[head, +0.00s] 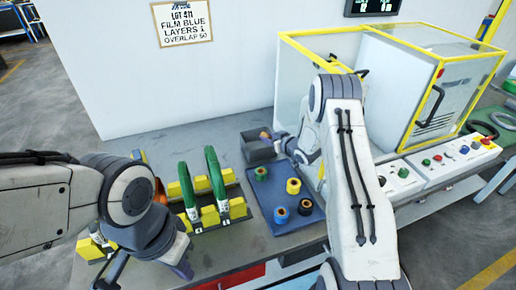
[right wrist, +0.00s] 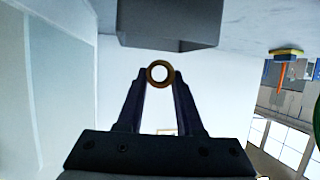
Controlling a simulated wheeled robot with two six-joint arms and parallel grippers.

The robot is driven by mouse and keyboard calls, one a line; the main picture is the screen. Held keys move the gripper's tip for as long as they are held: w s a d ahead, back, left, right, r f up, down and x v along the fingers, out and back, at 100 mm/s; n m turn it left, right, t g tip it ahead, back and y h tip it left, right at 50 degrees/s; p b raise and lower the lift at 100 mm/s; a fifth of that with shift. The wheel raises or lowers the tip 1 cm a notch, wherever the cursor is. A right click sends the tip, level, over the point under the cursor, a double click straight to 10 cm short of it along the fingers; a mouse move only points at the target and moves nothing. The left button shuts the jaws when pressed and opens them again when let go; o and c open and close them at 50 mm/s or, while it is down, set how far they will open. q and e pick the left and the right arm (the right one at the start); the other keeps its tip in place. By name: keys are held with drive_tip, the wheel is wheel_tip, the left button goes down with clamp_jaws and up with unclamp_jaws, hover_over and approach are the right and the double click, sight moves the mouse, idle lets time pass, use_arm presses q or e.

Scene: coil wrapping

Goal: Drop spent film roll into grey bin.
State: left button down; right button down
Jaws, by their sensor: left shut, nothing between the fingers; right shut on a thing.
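The spent film roll (right wrist: 159,73) is a small brown ring with a hollow middle. My right gripper (right wrist: 160,80) is shut on it, with a finger on each side. In the head view the roll (head: 265,134) shows at the upper right part of the grey bin (head: 258,155), and my right gripper (head: 272,136) comes in from the right. In the right wrist view the bin (right wrist: 168,32) fills the top middle, just beyond the roll. The bin's inside is mostly hidden. My left gripper (head: 183,268) is shut and empty at the table's front left.
A rack with green coils (head: 216,180) and yellow blocks (head: 176,192) stands left. A yellow-framed machine (head: 437,75) and its control panel (head: 437,160) stand right. The table behind the rack is clear.

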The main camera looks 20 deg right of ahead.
drive_tip(key=w+r+m+h, duration=0.2)
drive_tip(key=w+r+h, duration=0.1)
drive_tip(key=w, duration=0.3)
drive_tip(key=shift+f+b, duration=1.8)
drive_tip(key=shift+f, duration=1.4)
drive_tip(key=shift+c, duration=2.4)
unclamp_jaws()
drive_tip(key=shift+s+r, duration=0.1)
drive_tip(key=shift+s, duration=0.05)
drive_tip(key=b+v, duration=0.1)
drive_tip(key=v, duration=0.9)
drive_tip(key=shift+s, duration=0.2)
